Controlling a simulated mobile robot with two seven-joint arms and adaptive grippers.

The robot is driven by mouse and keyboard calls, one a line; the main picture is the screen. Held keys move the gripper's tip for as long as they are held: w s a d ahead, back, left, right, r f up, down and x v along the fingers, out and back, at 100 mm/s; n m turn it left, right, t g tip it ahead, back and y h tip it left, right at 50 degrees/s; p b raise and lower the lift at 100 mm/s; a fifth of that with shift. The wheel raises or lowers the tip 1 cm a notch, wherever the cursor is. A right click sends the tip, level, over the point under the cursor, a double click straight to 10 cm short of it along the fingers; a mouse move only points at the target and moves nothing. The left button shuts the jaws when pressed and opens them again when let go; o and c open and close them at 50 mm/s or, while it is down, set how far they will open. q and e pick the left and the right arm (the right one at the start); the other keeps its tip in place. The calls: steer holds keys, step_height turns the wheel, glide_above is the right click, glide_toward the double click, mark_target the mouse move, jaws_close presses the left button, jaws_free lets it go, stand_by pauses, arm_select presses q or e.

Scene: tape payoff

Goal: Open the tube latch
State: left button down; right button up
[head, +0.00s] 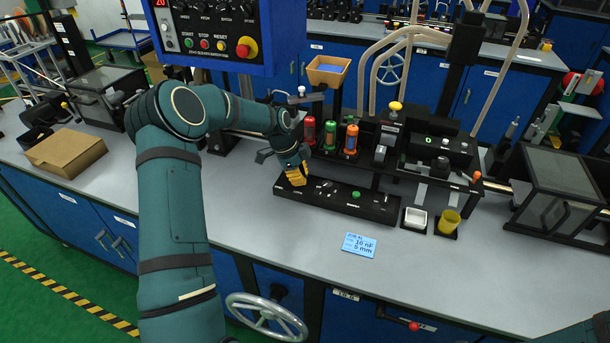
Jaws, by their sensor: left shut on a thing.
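My left gripper (297,179), with yellow fingertips, is at the left end of a low black base plate (345,198) on the grey bench. It is shut on a small part there, which fits the tube latch; its fingers hide that part, so I cannot tell the latch's position. Behind the plate stand red, green and orange tubes, among them a green one (330,137) and an orange one (351,139). My right gripper is not in view; only a piece of my right arm shows at the lower right corner.
A blue note card (359,245) lies in front of the plate. A control panel (215,35) hangs above my left arm. A cardboard box (66,153) sits at left. The front bench strip is mostly clear.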

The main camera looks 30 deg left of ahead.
arm_select(q)
steer(key=m, duration=0.1)
steer(key=s+a+m, duration=0.1)
steer(key=shift+a+m+g, duration=0.15)
steer(key=shift+m+g, duration=0.25)
steer(key=m, duration=0.1)
steer(key=a+m+g, duration=0.1)
steer(key=m, duration=0.1)
steer(key=shift+s+a, duration=0.25)
steer(key=shift+s, duration=0.05)
steer(key=shift+a+m, duration=0.3)
steer(key=shift+m, duration=0.2)
steer(key=shift+s+a, duration=0.1)
steer(key=shift+a, duration=0.2)
